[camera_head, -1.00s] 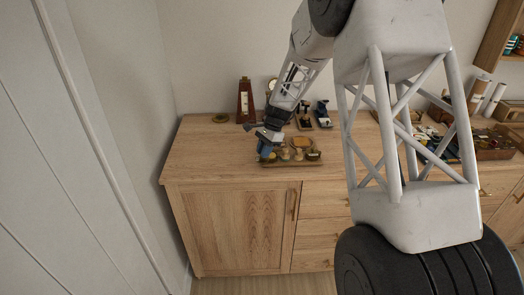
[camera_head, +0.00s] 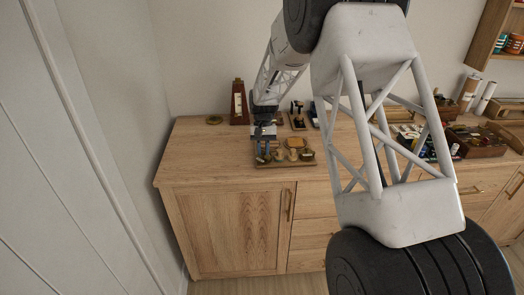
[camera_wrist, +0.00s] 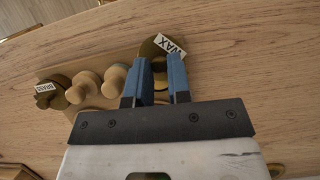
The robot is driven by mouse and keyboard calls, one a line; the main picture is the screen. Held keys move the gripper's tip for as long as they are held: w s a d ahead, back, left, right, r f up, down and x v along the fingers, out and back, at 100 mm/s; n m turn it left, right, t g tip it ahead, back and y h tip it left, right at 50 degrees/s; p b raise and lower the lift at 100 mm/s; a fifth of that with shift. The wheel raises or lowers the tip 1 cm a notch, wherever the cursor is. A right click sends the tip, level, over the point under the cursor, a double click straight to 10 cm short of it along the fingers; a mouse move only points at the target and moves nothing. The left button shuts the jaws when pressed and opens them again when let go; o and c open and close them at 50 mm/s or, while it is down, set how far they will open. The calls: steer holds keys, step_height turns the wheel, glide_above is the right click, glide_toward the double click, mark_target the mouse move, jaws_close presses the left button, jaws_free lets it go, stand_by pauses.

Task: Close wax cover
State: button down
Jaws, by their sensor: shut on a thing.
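The wax tin (camera_wrist: 149,46) is a round brass piece with a white "WAX" label at the end of the wooden tray (camera_wrist: 52,73), in the wrist view. My gripper (camera_wrist: 159,59) reaches over it, with its two blue fingers on a brass part at the tin's near side. The fingers hide part of it, so I cannot tell lid from base or how far the cover is open. In the head view my gripper (camera_head: 264,148) points down at the left end of the tray (camera_head: 284,163), where the tin is too small to make out.
Wooden-knobbed pieces (camera_wrist: 85,86) stand close beside the tin, and a brass tin labelled "BRASS" (camera_wrist: 50,92) is at the tray's far end. A metronome-like box (camera_head: 239,103) stands behind my gripper. The cabinet top (camera_head: 199,151) is clear at left.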

steer(key=n+h, duration=0.1)
steer(key=n, duration=0.1)
steer(key=w+n, duration=0.1)
steer(key=n, duration=0.1)
steer(key=shift+d+n+h, duration=0.15)
steer(key=shift+n+h, duration=0.25)
steer(key=n, duration=0.2)
steer(key=w+n+t+h, duration=0.1)
steer(key=n, duration=0.1)
steer(key=shift+n+h, duration=0.3)
steer(key=shift+n, duration=0.1)
steer(key=shift+t, duration=0.3)
steer(key=c, duration=1.1)
jaws_free()
steer(key=shift+o, duration=0.2)
steer(key=shift+r, duration=0.1)
steer(key=v, duration=0.7)
steer(key=shift+w+r, duration=0.15)
steer(key=shift+r, duration=0.1)
